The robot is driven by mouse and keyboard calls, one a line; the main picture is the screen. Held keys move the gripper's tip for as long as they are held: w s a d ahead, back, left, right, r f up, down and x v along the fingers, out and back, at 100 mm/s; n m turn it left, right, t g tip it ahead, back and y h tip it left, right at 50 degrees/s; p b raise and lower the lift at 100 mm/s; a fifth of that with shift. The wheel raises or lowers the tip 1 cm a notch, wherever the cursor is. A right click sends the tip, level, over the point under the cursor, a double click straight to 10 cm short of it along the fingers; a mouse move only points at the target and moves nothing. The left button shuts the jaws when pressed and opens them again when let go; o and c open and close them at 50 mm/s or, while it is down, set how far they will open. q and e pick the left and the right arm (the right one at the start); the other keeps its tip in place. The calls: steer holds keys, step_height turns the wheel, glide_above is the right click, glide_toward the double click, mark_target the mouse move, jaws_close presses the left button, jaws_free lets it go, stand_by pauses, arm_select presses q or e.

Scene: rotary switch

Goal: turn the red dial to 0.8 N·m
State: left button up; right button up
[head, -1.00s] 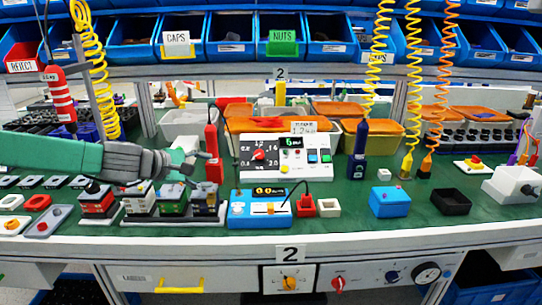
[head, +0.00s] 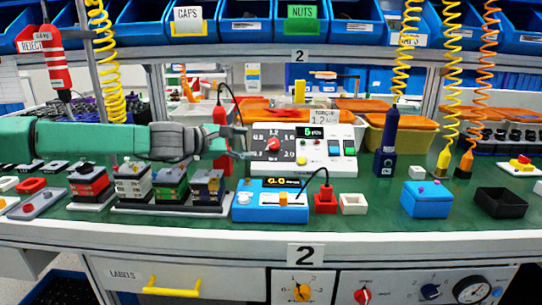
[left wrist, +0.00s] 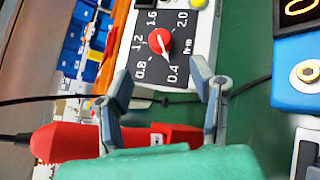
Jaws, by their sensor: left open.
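The red dial (head: 272,143) sits on a black scale plate on the white torque box (head: 326,173). In the left wrist view the dial (left wrist: 160,40) shows a white pointer line towards the 0.4 mark; the 0.8 mark (left wrist: 140,70) is beside it on the left. My left gripper (head: 242,142) is just left of the dial in the head view. In the left wrist view my left gripper (left wrist: 163,86) has its two fingers apart, with nothing between them, and the dial lies beyond the fingertips, apparently untouched. My right gripper is not in view.
A red hanging tool (head: 219,117) stands close behind my left gripper. A blue device with a display (head: 262,212) sits in front of the torque box. Several small module stacks (head: 132,182) stand below my left arm. Green bench shows right of the torque box.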

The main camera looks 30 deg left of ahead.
mark_target(272, 144)
arm_select(q)
steer(key=b+x, duration=0.4)
steer(key=x, duration=0.5)
steer(key=shift+d, duration=0.2)
steer(key=shift+w, duration=0.35)
steer(key=shift+d+r, duration=0.1)
steer(key=c, duration=1.1)
steer(key=m+g+h+p, duration=0.1)
steer(key=m+p, duration=0.1)
steer(key=p, duration=0.3)
steer(key=m+g+p, duration=0.1)
steer(key=m+p, duration=0.1)
steer(key=p, duration=0.4)
steer(key=shift+r+g+h, duration=0.25)
steer(key=shift+g+h, duration=0.15)
steer(key=shift+c, duration=0.2)
steer(key=shift+f+p, duration=0.15)
steer(key=shift+p, duration=0.45)
steer(key=shift+f+m+g, duration=0.1)
steer(key=shift+m+g, duration=0.2)
